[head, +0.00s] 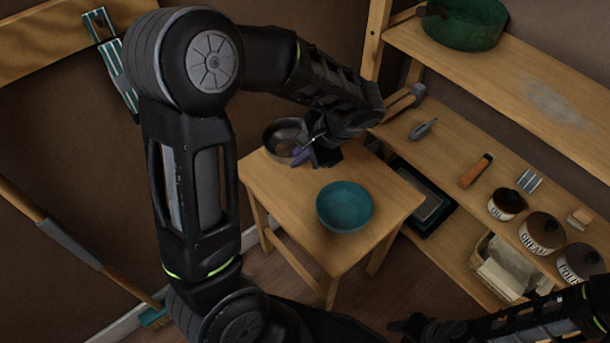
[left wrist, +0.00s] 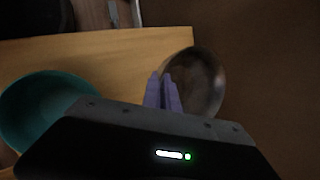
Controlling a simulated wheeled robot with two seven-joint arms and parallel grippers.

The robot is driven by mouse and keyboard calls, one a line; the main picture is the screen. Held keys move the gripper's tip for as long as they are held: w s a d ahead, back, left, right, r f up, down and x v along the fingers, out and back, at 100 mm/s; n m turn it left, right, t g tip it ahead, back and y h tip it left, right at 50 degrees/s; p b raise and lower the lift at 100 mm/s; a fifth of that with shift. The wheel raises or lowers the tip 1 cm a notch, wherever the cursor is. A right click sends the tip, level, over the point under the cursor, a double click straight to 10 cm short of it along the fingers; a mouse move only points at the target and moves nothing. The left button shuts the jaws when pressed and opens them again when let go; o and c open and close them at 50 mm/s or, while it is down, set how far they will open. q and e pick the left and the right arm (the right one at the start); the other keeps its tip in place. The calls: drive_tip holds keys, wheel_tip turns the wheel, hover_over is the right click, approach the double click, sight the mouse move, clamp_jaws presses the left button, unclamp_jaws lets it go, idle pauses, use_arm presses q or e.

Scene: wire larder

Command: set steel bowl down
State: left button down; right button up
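The steel bowl (head: 283,130) is at the back left corner of a small wooden table (head: 375,185), partly hidden by my left gripper (head: 303,155). In the left wrist view the steel bowl (left wrist: 205,82) overlaps the table's edge. The purple fingers of my left gripper (left wrist: 163,92) are close together at its rim and appear shut on it. I cannot tell whether its base touches the tabletop. My right gripper (head: 405,326) is low at the bottom right, dark, its fingers unclear.
A teal bowl (head: 344,206) stands on the table's front part, right of the steel bowl. Wooden shelves (head: 450,145) at the right hold labelled jars (head: 541,232), an orange-handled tool (head: 476,170) and a green basin (head: 463,22). A broom (head: 75,245) leans at the left.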

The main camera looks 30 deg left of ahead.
use_arm(q)
drive_tip(key=shift+f, duration=1.05)
drive_tip(key=shift+f+b, duration=0.55)
drive_tip(key=shift+f, duration=1.35)
drive_tip(key=shift+f, duration=0.2)
drive_tip(key=c, duration=1.6)
unclamp_jaws()
drive_tip(key=shift+c, duration=0.2)
drive_tip(key=shift+r, duration=0.15)
